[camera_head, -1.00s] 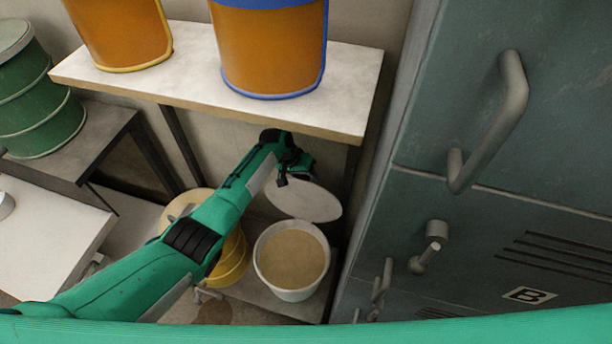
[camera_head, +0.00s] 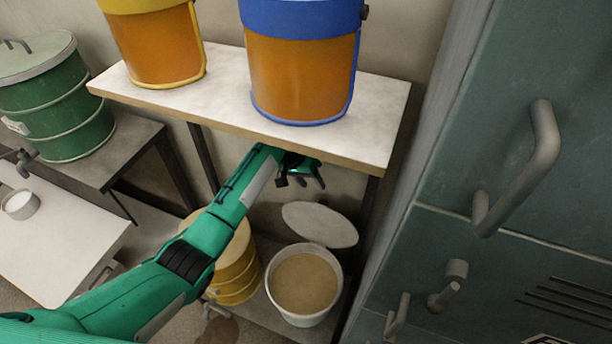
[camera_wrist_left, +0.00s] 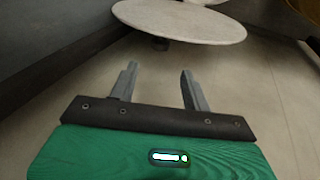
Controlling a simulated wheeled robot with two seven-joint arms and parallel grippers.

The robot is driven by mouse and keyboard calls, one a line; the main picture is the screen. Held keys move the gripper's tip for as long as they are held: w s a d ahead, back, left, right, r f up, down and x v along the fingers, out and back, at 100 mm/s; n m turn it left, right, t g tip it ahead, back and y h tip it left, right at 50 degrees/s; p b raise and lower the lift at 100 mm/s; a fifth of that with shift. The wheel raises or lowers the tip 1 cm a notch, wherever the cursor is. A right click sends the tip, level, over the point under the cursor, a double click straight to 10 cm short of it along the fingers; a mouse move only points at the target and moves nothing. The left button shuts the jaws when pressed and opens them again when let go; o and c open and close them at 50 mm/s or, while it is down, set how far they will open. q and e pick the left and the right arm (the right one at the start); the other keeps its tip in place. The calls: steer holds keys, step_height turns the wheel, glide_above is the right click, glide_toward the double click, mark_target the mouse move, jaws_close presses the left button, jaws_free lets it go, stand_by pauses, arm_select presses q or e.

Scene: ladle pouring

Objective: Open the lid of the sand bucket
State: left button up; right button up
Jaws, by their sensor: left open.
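The sand bucket (camera_head: 300,318) is a white bucket full of tan sand (camera_head: 304,283) on a low shelf, under the white upper shelf. Its round off-white lid (camera_head: 320,224) stands open, tilted up at the bucket's back edge. The lid also shows at the top of the left wrist view (camera_wrist_left: 180,20). My left gripper (camera_head: 304,181) is above and behind the lid, just under the upper shelf. Its two fingers (camera_wrist_left: 157,82) are apart with nothing between them, and the lid lies beyond the fingertips, not touching. My right gripper is not in view.
The upper shelf (camera_head: 385,125) holds a yellow-rimmed container (camera_head: 155,50) and a blue-rimmed container (camera_head: 300,75). A yellow barrel (camera_head: 238,270) stands left of the bucket. A green drum (camera_head: 60,105) is at far left. A grey-green cabinet (camera_head: 500,140) with handles closes off the right.

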arm_select(q)
steer(key=shift+v, duration=1.5)
steer(key=shift+f, duration=0.1)
